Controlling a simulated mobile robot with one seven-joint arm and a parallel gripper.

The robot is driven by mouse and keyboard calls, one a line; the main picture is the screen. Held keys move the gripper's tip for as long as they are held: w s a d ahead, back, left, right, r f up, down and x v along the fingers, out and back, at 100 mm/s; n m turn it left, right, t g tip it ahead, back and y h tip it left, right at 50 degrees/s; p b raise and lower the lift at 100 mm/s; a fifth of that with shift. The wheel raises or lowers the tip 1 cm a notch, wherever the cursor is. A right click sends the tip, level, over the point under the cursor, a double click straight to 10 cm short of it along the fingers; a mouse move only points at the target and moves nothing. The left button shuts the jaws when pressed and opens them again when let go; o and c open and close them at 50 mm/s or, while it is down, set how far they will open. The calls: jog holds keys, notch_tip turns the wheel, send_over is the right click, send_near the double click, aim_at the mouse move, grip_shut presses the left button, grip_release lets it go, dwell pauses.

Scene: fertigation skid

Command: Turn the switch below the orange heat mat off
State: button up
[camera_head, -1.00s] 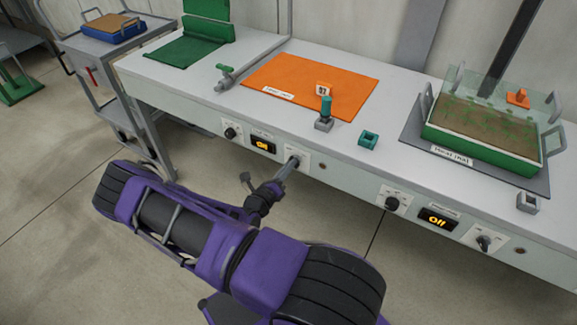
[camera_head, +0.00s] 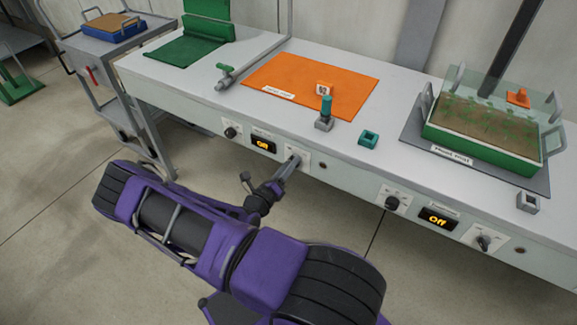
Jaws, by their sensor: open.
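A switch plate (camera_head: 303,154) is just right of the display. My gripper (camera_head: 292,163) is at this plate, with its fingertips around or against the switch there. The fingers hide the switch, so its angle and any contact cannot be told.
Left of the display is a black knob (camera_head: 231,132). Farther right are another knob (camera_head: 392,203), a second display (camera_head: 438,218) reading "Off" and a switch (camera_head: 484,242). A green plant tray (camera_head: 482,148) stands on a grey mat. A cart (camera_head: 100,55) is at left.

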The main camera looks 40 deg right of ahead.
jog(key=v, duration=1.7)
jog(key=shift+a, duration=0.2)
jog(key=shift+s, duration=0.1)
